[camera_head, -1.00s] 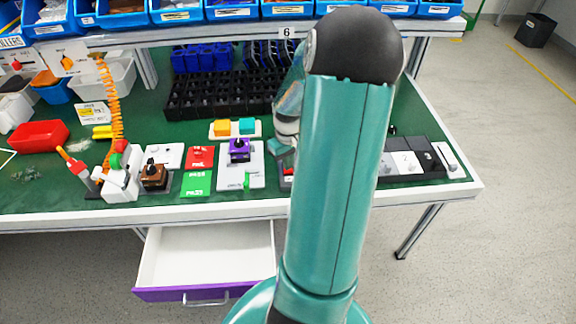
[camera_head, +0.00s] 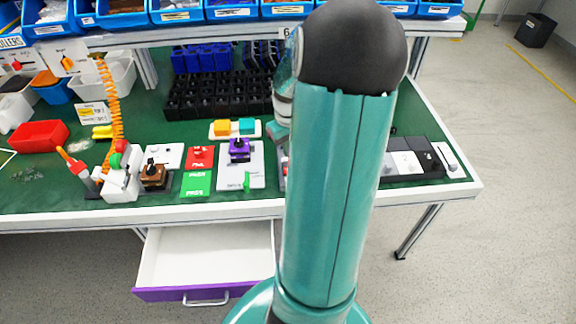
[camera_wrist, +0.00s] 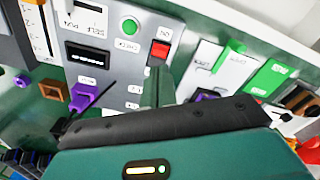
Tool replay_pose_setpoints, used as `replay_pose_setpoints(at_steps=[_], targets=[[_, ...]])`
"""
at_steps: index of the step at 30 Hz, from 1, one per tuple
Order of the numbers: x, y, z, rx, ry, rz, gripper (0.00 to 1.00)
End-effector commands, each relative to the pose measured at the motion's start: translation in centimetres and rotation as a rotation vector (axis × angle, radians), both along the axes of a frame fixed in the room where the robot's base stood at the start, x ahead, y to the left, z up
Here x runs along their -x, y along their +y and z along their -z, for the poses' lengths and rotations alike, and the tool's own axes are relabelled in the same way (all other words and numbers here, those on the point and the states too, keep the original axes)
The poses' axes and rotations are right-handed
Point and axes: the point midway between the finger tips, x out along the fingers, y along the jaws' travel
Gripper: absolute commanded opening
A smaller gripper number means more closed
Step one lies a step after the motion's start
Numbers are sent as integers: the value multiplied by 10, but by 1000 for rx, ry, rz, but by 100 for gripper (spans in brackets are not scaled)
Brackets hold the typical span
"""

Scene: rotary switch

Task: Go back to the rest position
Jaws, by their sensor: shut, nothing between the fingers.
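My gripper (camera_wrist: 157,90) is shut and empty in the wrist view, above a grey control panel (camera_wrist: 135,55) and apart from it as far as I can tell. The panel carries a green button (camera_wrist: 129,26), a red switch (camera_wrist: 159,50) and a purple part (camera_wrist: 82,97) at its lower left. I cannot tell which part is the rotary switch. In the head view my upright teal arm hides most of this panel and nearly all of my gripper.
The green-topped bench (camera_head: 440,120) carries a purple-knobbed switch (camera_head: 239,150), a red bin (camera_head: 40,136) and black crates (camera_head: 215,98). An open drawer (camera_head: 205,255) juts out below. Blue bins (camera_head: 232,10) line the shelf above.

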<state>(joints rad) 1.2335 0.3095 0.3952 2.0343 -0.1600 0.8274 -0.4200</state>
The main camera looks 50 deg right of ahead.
Motion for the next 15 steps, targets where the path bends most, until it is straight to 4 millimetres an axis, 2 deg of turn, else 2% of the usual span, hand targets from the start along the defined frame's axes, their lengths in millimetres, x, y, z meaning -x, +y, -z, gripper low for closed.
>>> replay_pose_setpoints(at_steps=[15], targets=[[-2,3,-3,6,-1,-4,0]])
